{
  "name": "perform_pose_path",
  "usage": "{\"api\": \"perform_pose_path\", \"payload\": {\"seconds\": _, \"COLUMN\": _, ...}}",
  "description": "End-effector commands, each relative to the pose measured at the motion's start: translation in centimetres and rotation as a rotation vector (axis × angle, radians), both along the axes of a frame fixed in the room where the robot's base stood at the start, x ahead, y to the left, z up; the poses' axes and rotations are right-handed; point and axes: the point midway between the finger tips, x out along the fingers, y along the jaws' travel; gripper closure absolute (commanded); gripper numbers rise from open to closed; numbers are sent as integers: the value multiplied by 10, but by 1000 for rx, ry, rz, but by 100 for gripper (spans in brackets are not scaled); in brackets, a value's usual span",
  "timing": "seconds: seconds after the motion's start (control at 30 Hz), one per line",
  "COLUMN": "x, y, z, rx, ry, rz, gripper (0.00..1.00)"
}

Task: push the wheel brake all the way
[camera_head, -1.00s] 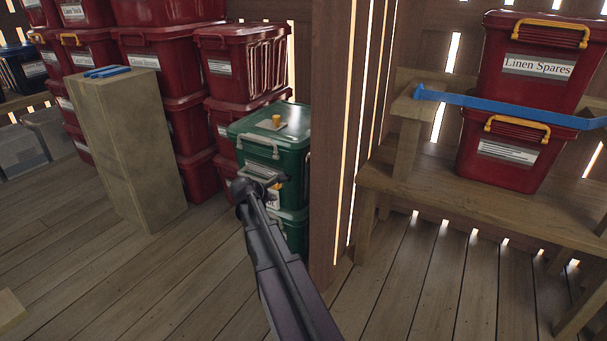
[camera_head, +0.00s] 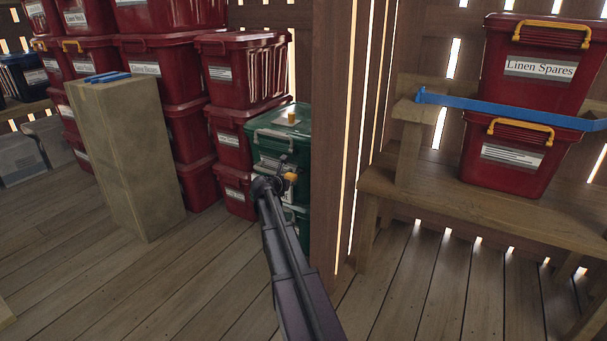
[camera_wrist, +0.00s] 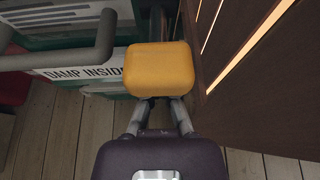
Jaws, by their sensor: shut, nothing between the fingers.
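A rounded yellow block (camera_wrist: 159,70) is straight ahead of my gripper in the wrist view, and it shows small and orange in the head view (camera_head: 291,177). It may be the wheel brake; I cannot tell for sure. My gripper (camera_wrist: 160,100) is shut and empty, its fingertips right at the block's lower edge, where the block hides the tips. Contact cannot be told. The green bin (camera_head: 268,150) stands behind, with a grey handle (camera_wrist: 75,48) and a label (camera_wrist: 82,76) reading "DAMP INSID". No wheel is visible.
A wooden post (camera_head: 335,150) stands close on the right and hides part of the green bin. Stacked red bins (camera_head: 240,75) stand to the left, with a stone-like block (camera_head: 130,150) nearer. A wooden bench (camera_head: 420,190) is at right. Plank floor in front is clear.

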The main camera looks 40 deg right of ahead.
Motion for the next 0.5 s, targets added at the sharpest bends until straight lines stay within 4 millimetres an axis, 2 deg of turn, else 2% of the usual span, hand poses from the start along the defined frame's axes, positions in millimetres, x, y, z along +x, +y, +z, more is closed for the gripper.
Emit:
{"api": "perform_pose_path", "payload": {"seconds": 0.27, "x": 1, "y": -4, "z": -2, "rx": 1, "ry": -1, "rz": -2, "gripper": 100}}
{"api": "perform_pose_path", "payload": {"seconds": 0.5, "x": 9, "y": -21, "z": -11, "rx": 2, "ry": -2, "rz": -3, "gripper": 100}}
